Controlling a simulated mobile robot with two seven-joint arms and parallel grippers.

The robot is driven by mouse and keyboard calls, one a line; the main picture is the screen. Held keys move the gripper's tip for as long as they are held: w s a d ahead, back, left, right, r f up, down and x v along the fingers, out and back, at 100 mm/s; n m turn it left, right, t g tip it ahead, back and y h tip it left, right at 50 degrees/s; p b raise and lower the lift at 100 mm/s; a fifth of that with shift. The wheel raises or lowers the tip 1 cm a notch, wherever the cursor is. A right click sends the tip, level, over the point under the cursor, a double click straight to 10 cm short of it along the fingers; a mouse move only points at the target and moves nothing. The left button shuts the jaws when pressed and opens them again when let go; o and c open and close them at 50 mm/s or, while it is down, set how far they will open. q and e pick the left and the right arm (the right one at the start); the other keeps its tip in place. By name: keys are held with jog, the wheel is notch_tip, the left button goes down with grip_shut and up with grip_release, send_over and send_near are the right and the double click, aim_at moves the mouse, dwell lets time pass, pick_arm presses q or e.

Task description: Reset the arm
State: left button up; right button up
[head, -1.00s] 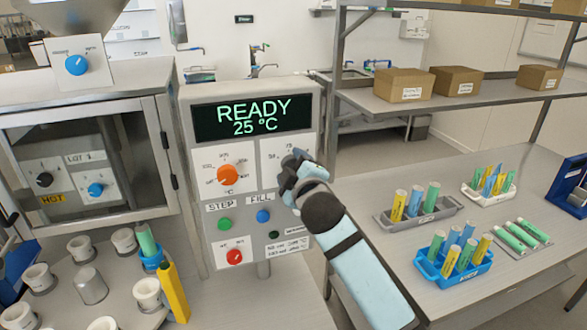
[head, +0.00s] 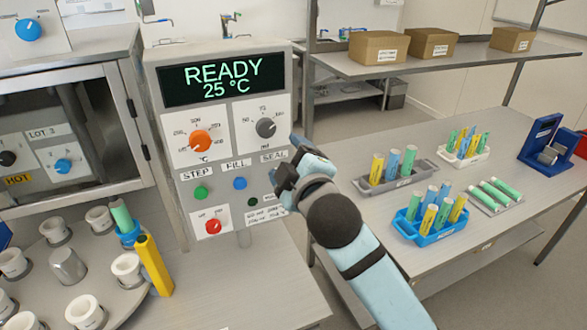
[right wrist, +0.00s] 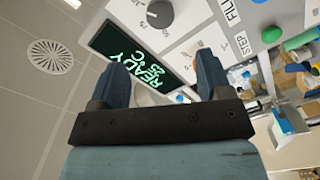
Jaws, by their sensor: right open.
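My right gripper (head: 287,178) is in front of the lower right of the control panel (head: 277,85) in the head view. It is open and empty, and it partly covers the SEAL label area. In the right wrist view its two fingers (right wrist: 165,82) stand apart with the panel behind them. The panel's display (head: 222,80) reads READY 25 °C. An orange knob (head: 201,141) and a grey knob (head: 265,127) sit below the display. The green button (head: 201,193), blue button (head: 239,183) and red knob (head: 213,226) show left of the gripper. My left gripper is out of view.
On the right table, a grey rack (head: 405,180), a blue rack (head: 428,233) and a white rack (head: 460,157) hold coloured tubes. Boxes stand on the shelf (head: 345,66) above. White cups and a yellow piece (head: 154,264) are at lower left.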

jog(key=shift+v, duration=1)
jog(key=s+d+f+m+g+h+p, duration=0.1)
jog(key=s+d+f+m+g, duration=0.2)
jog(key=f, duration=0.7)
jog(key=s+d+f+m, duration=0.3)
jog(key=s+d+f, duration=0.15)
jog(key=f, duration=0.55)
jog(key=s+d+f+m+g+h+p, duration=0.1)
jog(key=s+d+f+m+g, duration=0.3)
jog(key=f, duration=0.6)
jog(key=s+d+f+m, duration=0.2)
jog(key=s+d+f, duration=0.2)
jog(key=s+f, duration=0.5)
jog(key=s, duration=0.3)
jog(key=shift+s+f+t+p, duration=0.3)
jog(key=shift+f+t, duration=0.05)
jog(key=shift+t, duration=0.05)
